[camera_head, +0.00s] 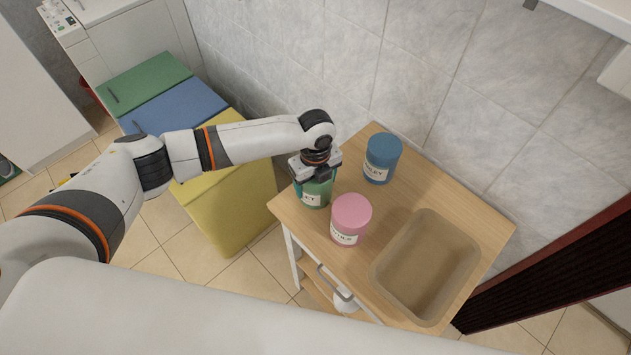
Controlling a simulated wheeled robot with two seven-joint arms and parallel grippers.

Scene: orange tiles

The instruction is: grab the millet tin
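A green tin (314,197) is near the left edge of the small wooden table (290,209). Its pale label is partly hidden, and only the ending "ET" can be read. My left gripper (316,181) points down over this tin from above, with a finger at either side of its upper part. The gripper hides the tin's top, and I cannot tell whether the fingers press on it. A pink tin (351,213) stands just to the right and nearer. A blue tin (382,151) stands behind, its label ending in "LEY". My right gripper is not in view.
A tan open tray (376,275) takes up the right part of the tabletop. A tiled wall (430,75) rises behind the table. Green, blue and yellow bins (235,205) stand to the left under my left arm. Bare tabletop lies between the blue tin and the tray.

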